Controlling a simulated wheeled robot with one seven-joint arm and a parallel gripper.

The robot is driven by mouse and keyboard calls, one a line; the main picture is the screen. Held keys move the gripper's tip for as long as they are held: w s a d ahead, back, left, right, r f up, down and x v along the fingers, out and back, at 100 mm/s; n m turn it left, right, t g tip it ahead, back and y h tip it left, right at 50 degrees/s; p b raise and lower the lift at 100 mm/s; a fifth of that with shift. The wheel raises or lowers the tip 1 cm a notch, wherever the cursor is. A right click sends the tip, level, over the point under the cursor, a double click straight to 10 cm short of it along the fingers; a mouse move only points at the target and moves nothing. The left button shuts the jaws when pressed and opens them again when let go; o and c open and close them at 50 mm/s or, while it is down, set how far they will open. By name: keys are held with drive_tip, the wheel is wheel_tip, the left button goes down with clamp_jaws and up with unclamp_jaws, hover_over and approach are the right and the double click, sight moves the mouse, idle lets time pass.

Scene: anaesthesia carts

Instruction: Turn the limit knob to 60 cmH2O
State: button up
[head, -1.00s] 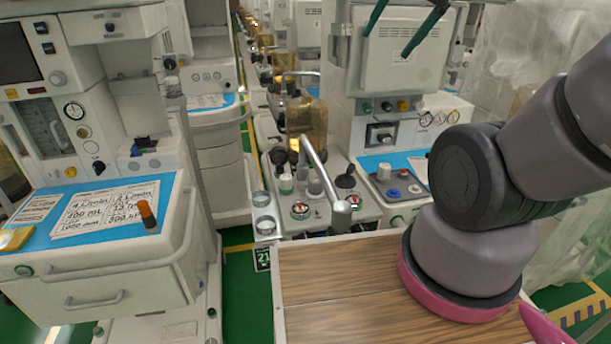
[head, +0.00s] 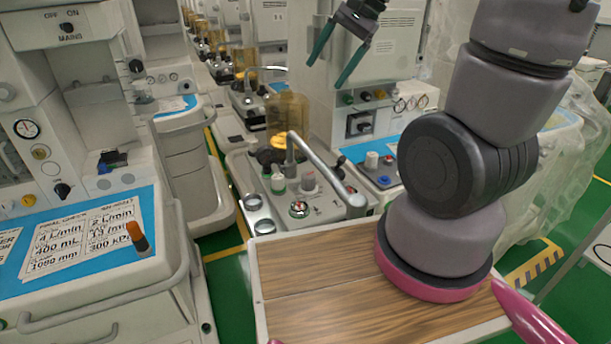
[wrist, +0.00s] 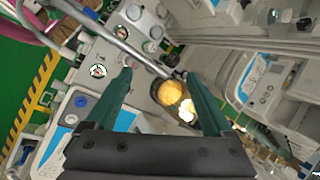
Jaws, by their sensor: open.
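My gripper (head: 325,75) is open and empty, its two green fingers pointing down in front of a tall pale cabinet in the head view. It hangs above and behind the middle cart top (head: 325,206). I cannot tell which one is the limit knob, and no cmH2O scale is legible. In the wrist view my open fingers (wrist: 158,74) frame part of the cart top, with the dial (wrist: 97,70) to their left.
A silver bar (head: 325,172) slants over the middle cart top. An amber cylinder (head: 288,115) stands behind it. A blue knob (head: 371,160) sits on a panel at right. A cart with an orange-topped knob (head: 138,237) is at left. A wooden top (head: 320,290) lies in front.

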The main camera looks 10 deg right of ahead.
drive_tip(key=w+f+m+g, duration=0.2)
drive_tip(key=w+f+m, duration=0.25)
drive_tip(key=f, duration=0.75)
drive_tip(key=m+h, duration=0.1)
drive_tip(key=m, duration=0.2)
approach(308, 174)
drive_tip(key=shift+g, duration=0.4)
drive_tip(key=x, duration=1)
drive_tip(key=shift+w+f, duration=0.15)
drive_tip(key=shift+w, duration=0.15)
drive_tip(key=shift+c, duration=0.3)
drive_tip(key=c, duration=1.3)
drive_tip(key=m+t, duration=0.1)
drive_tip(key=m, duration=0.3)
drive_tip(key=shift+m+t, duration=0.25)
drive_tip(key=shift+t, duration=0.15)
drive_tip(key=o, duration=1.4)
drive_tip(key=shift+c, duration=0.2)
